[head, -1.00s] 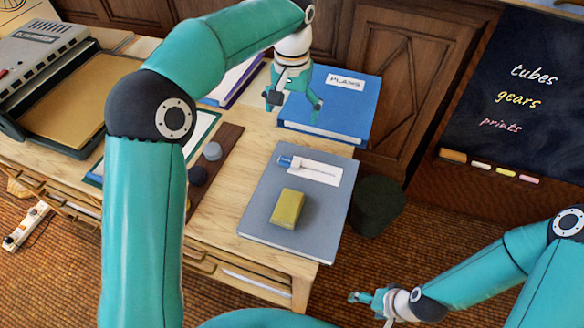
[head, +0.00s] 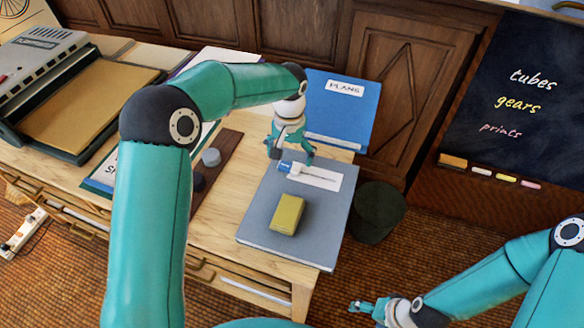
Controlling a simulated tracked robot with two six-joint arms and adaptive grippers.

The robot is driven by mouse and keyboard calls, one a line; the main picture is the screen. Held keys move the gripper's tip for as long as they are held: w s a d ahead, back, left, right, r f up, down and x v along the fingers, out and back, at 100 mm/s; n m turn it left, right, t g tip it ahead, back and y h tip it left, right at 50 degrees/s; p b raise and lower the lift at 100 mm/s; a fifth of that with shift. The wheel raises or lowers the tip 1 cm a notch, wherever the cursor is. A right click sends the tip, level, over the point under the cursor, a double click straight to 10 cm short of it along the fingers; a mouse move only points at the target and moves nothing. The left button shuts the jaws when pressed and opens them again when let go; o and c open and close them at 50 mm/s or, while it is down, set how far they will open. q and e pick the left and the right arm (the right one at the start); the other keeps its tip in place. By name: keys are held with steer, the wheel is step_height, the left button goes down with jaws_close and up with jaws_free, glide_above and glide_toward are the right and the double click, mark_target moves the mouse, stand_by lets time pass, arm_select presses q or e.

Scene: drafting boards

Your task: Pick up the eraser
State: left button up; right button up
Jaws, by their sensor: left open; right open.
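A small blue-and-white block (head: 287,167), which looks like the eraser, lies on the white label of a grey book (head: 262,215) on the desk. My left gripper (head: 292,157) is open just above and behind it, fingers pointing down, one on each side in the head view. I cannot tell whether the fingers touch it. A yellow block (head: 287,214) lies on the same book, nearer the front. My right gripper (head: 358,306) is open and empty at the lower right, away from the desk.
A dark bin (head: 378,211) stands on the floor right of the desk. A chalkboard (head: 515,90) is at the right.

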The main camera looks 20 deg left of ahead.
mark_target(289, 168)
arm_select(q)
steer(key=f, duration=0.4)
steer(key=shift+a+f+p, duration=0.15)
steer(key=shift+a+p, duration=0.05)
steer(key=shift+p, duration=0.1)
steer(key=shift+c, duration=0.4)
steer(key=c, duration=1)
